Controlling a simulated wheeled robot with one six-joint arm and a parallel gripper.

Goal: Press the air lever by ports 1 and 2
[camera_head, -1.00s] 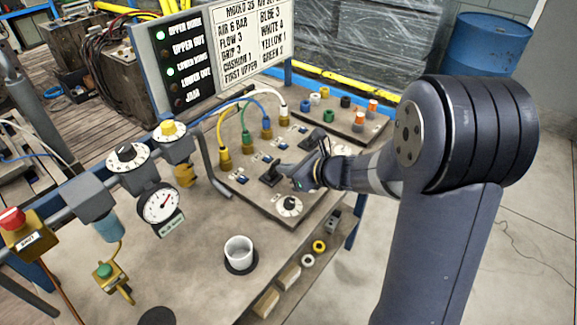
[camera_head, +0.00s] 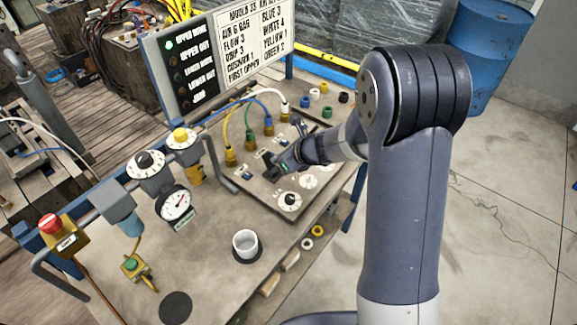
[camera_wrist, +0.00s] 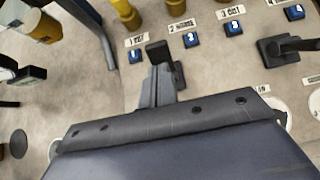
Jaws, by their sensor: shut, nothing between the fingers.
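The black air lever (camera_wrist: 158,48) stands close to the blue-buttoned ports 1 (camera_wrist: 135,56) and 2 (camera_wrist: 190,40) in the wrist view. In the head view it shows at the middle of the panel (camera_head: 269,171). My gripper (camera_wrist: 160,82) is shut and empty. Its fingertips are at the lever in the wrist view and appear to touch it, though the contact itself is hidden. In the head view, my gripper (camera_head: 283,165) reaches in from the right, low over the panel. A second black lever (camera_wrist: 284,48) stands by the ports further right.
Yellow, green, blue and white hoses (camera_head: 248,104) arch over the panel behind the lever. The status board (camera_head: 213,62) shows a green light at UPPER HOME. A white cup (camera_head: 246,242) stands near the front edge, and a gauge (camera_head: 176,205) stands left.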

